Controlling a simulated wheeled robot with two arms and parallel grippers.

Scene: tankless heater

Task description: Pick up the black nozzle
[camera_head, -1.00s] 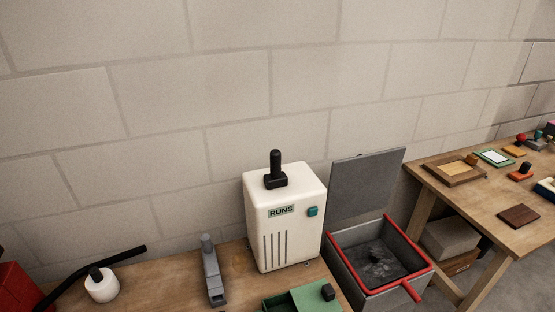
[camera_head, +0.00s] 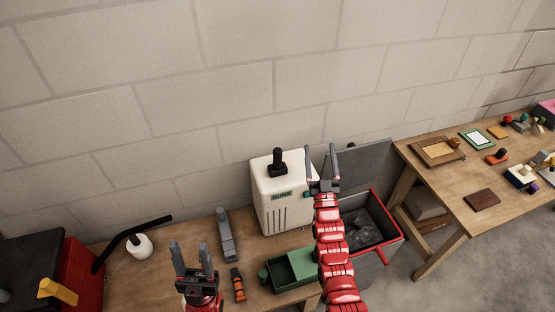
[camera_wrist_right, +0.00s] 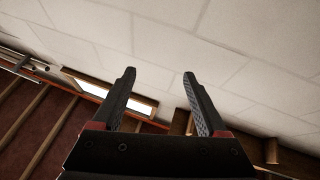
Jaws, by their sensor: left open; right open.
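A black upright piece with a square base, which looks like the black nozzle (camera_head: 277,163), stands on top of the white heater (camera_head: 270,208). The heater has front slots and a label. My right gripper (camera_head: 321,160) is open and empty, raised to the right of the nozzle and apart from it in the picture. It covers part of the heater's right side. In the right wrist view my right gripper (camera_wrist_right: 160,82) shows spread fingers with nothing between them. My left gripper (camera_head: 191,252) is open and empty, low at the front left, over the bench.
A grey clamp-like tool (camera_head: 227,236), an orange-and-black tool (camera_head: 238,285) and a green box (camera_head: 294,268) are on the bench. A white pot (camera_head: 140,246) with a long black handle stands left. A red-rimmed grey bin (camera_head: 370,222) is right of the heater.

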